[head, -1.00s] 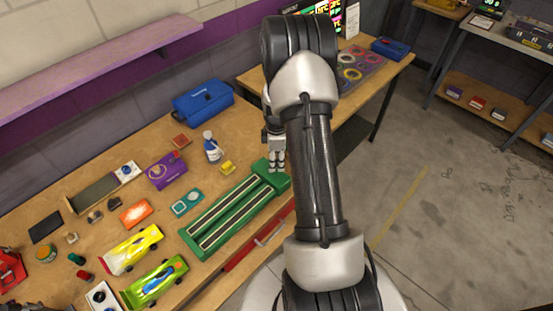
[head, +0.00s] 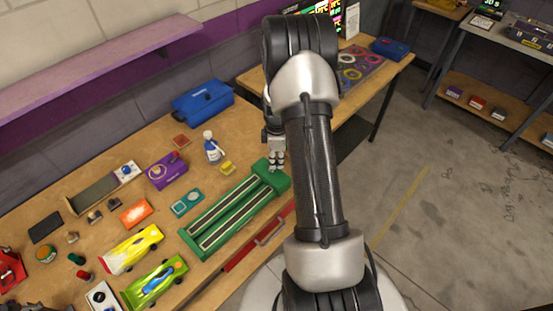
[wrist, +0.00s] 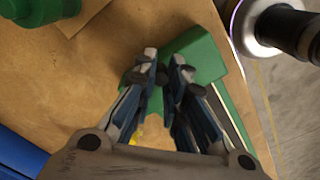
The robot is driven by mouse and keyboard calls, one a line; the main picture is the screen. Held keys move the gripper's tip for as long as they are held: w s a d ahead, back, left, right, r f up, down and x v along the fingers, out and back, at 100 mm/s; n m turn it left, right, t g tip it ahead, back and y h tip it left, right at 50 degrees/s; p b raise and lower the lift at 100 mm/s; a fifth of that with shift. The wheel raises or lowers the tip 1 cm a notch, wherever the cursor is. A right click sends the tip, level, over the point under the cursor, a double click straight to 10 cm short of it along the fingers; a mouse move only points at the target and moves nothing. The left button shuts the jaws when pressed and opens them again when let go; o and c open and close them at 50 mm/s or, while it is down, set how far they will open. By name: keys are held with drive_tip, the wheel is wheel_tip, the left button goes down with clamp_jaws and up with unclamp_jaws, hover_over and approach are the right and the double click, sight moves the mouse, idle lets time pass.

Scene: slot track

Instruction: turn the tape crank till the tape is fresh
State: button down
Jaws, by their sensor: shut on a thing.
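The green tape unit (head: 236,214) lies on the bench, a long body with two dark pale-edged strips and a raised block at its far right end. It also shows in the wrist view (wrist: 198,62), to the right of and behind the fingertips. My gripper (head: 276,168) points down at that end block. In the wrist view my gripper (wrist: 164,70) has its fingertips close together, at the block's left edge. It is shut on the tape crank, which is mostly hidden by the fingers. I cannot read the tape's state.
A small yellow block (head: 227,168), a spray bottle (head: 213,150) and a blue case (head: 203,101) stand left of my gripper. A teal box (head: 187,203) and two toy cars, yellow (head: 133,249) and green (head: 155,283), lie further left. A red-handled drawer front (head: 254,247) is below the unit.

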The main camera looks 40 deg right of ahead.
drive_tip(key=m, duration=0.2)
drive_tip(key=s+m, duration=0.1)
drive_tip(key=m, duration=0.3)
drive_tip(key=shift+s+a, duration=0.15)
drive_tip(key=shift+s, duration=0.1)
drive_tip(key=m, duration=0.4)
drive_tip(key=s+a+m+b, duration=0.1)
drive_tip(key=m, duration=0.1)
drive_tip(key=shift+a+m, duration=0.1)
drive_tip(key=shift+m, duration=0.3)
drive_tip(key=m, duration=0.2)
drive_tip(key=shift+s+a+m, duration=0.15)
drive_tip(key=shift+a+m, duration=0.15)
drive_tip(key=m, duration=0.1)
drive_tip(key=a+m, duration=0.1)
drive_tip(key=m, duration=0.1)
drive_tip(key=shift+m, duration=0.3)
drive_tip(key=m, duration=0.2)
drive_tip(key=a+m, duration=0.1)
drive_tip(key=m, duration=0.2)
drive_tip(key=shift+a+m, duration=0.1)
drive_tip(key=shift+m, duration=0.2)
drive_tip(key=c, duration=1.6)
unclamp_jaws()
drive_tip(key=shift+o, duration=0.2)
